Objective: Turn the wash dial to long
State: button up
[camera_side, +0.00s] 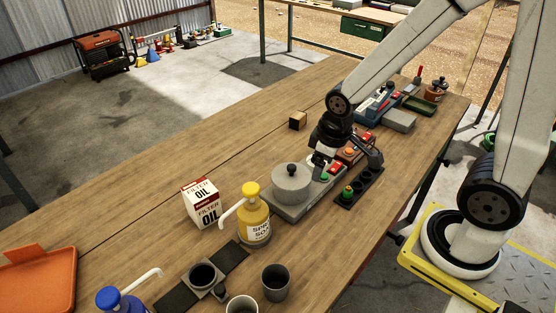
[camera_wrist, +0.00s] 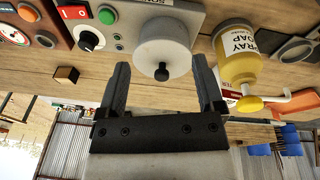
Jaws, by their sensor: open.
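The wash dial (camera_wrist: 91,39) is a black knob on a pale round plate, on the grey washer (camera_wrist: 207,14). In the wrist view it lies up and left of my fingers. Its labels are too small to read, so I cannot tell its setting. My gripper (camera_wrist: 160,63) is open and empty, its fingers apart from the dial; the washer's round lid (camera_wrist: 162,42) with a black knob shows between and beyond them. In the side view my gripper (camera_side: 321,152) hangs over the washer's control end and partly hides the dial. The washer's base (camera_side: 283,207) sits on the bench.
A red rocker switch (camera_wrist: 75,13) and green button (camera_wrist: 106,16) sit close to the dial. A yellow soap bottle (camera_side: 254,222), an oil filter box (camera_side: 202,203) and a small wooden block (camera_side: 298,121) stand nearby. Other control boxes crowd the far side. The bench's left side is mostly clear.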

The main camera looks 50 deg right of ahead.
jog(key=w+d+f+n+g+h, duration=0.2)
jog(key=w+d+f+n+h, duration=0.2)
jog(key=w+d+n, duration=0.6)
jog(key=n, duration=0.4)
jog(key=shift+w+d+g, duration=0.3)
jog(key=shift+d, duration=0.1)
jog(key=shift+f, duration=0.15)
jog(key=shift+x, duration=3.75)
grip_shut()
